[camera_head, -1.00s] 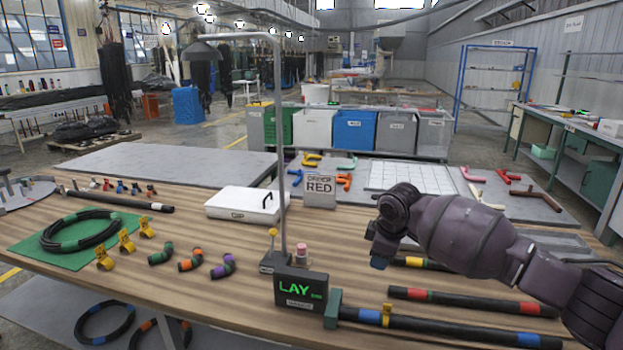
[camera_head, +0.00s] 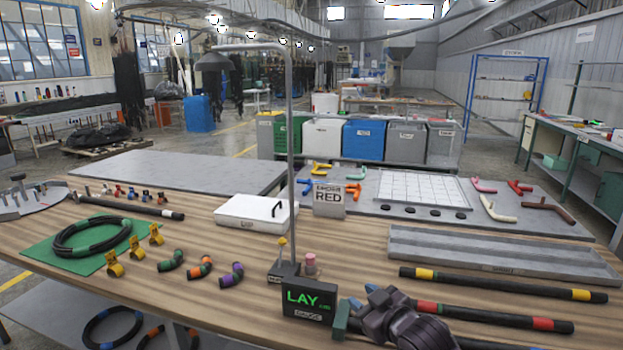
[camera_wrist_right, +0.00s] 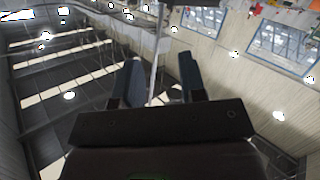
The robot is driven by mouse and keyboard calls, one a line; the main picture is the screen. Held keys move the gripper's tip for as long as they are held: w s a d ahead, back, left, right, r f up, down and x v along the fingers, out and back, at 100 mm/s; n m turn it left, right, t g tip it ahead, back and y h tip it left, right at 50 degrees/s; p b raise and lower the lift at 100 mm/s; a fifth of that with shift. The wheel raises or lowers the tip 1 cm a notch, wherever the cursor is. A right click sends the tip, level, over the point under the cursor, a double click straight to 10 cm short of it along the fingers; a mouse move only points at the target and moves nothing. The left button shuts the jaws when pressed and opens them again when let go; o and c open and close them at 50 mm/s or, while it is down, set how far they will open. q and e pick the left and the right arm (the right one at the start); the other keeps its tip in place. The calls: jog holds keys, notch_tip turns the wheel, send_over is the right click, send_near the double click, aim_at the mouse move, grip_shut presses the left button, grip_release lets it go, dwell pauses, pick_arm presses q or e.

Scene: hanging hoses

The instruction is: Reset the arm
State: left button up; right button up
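My right arm shows at the bottom of the head view, its dark wrist in front of the table's near hoses. In the right wrist view my right gripper (camera_wrist_right: 162,75) has its two dark fingers apart with a clear gap and nothing held between them. A thin pole shows beyond that gap, and the camera looks up at the ceiling lights and windows. My left gripper is in neither view. My right wrist hides part of a hose with red bands (camera_head: 480,317) and most of the hose below it.
The wooden table (camera_head: 200,228) holds a lamp post (camera_head: 290,150), a LAY display (camera_head: 308,300), a white box (camera_head: 256,211), a grey tray (camera_head: 490,250) and a yellow-banded hose (camera_head: 500,285). A coiled hose (camera_head: 92,232) lies on a green mat (camera_head: 45,255) at left.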

jog(key=s+d+f+m+g+h, duration=0.1)
jog(key=s+d+f, duration=0.4)
jog(key=s, duration=0.6)
jog(key=s+d+f+m+g+h, duration=0.1)
jog(key=s+d+f+m+h, duration=0.2)
jog(key=s+d+f, duration=0.3)
jog(key=s+d+f+m+h, duration=0.3)
jog(key=s+f, duration=0.8)
jog(key=s, duration=0.5)
jog(key=shift+s+d+f+m+g, duration=0.35)
jog(key=shift+d+m, duration=0.25)
jog(key=shift+d, duration=0.6)
jog(key=shift+w, duration=0.1)
